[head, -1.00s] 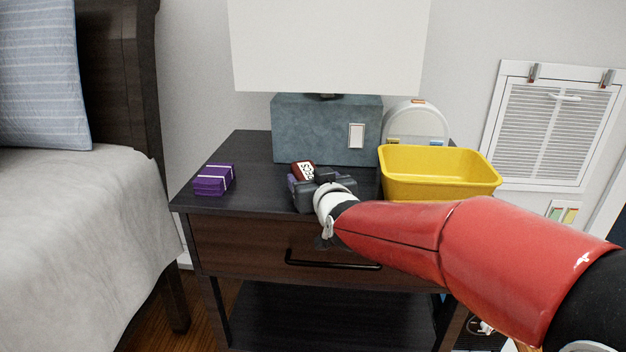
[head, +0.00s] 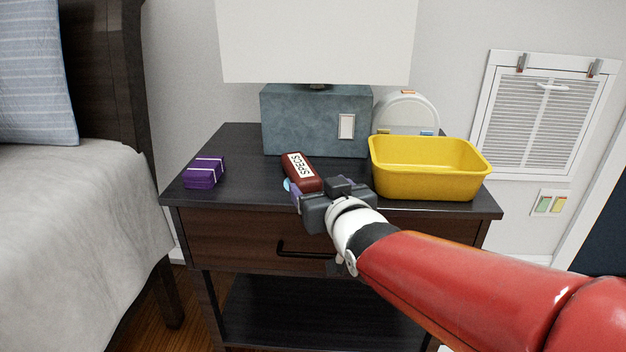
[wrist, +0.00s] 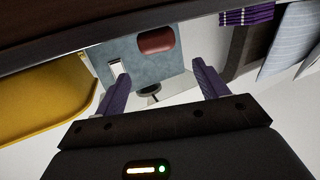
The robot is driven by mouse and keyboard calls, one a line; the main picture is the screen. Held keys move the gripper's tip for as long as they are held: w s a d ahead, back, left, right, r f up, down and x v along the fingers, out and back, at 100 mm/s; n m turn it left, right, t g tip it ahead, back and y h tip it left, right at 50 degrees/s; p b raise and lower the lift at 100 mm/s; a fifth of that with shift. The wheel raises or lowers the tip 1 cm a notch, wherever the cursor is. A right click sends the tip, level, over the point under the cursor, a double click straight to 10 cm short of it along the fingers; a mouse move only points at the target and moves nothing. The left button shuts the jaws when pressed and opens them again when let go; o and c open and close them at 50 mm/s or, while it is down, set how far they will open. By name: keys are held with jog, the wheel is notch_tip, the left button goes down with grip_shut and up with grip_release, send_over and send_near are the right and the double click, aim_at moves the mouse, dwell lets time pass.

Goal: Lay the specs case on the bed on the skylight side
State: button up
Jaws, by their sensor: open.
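The specs case (head: 301,171) is a dark red rounded box with a white SPECS label. It lies on the nightstand top, in front of the lamp base. In the wrist view the case (wrist: 156,41) shows beyond the open fingers, between their lines. My gripper (head: 293,193) is at the front edge of the nightstand, just in front of the case; its purple fingers are open and empty in the wrist view (wrist: 165,83). The bed (head: 75,235), with a grey cover, stands at the left of the head view. The skylight is not in view.
A yellow bin (head: 428,185) stands right of the case. A purple box (head: 204,173) sits at the nightstand's left. The lamp base (head: 305,120) and a white arch-shaped object (head: 408,101) are behind. The nightstand top (head: 245,185) is clear between box and case.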

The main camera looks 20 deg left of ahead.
jog(key=s+d+f+m+g+h, duration=0.1)
jog(key=s+d+f+m+h, duration=0.1)
jog(key=d, duration=0.7)
jog(key=s+d+f+m+g+h, duration=0.2)
jog(key=s+d+f+h, duration=0.2)
jog(key=d, duration=0.5)
jog(key=s+d+f+m+g+h, duration=0.2)
jog(key=s+d+h, duration=0.1)
jog(key=s+d, duration=0.4)
jog(key=d, duration=0.2)
jog(key=shift+d+f, duration=0.3)
jog(key=shift+f, duration=0.1)
jog(key=shift+o, duration=0.5)
jog(key=s+d+f+m+g, duration=0.1)
jog(key=s+d+f+g, duration=0.1)
jog(key=s, duration=0.4)
jog(key=shift+d+f+g+h, duration=0.2)
jog(key=shift+d+g+h, duration=0.1)
jog(key=shift+d, duration=0.3)
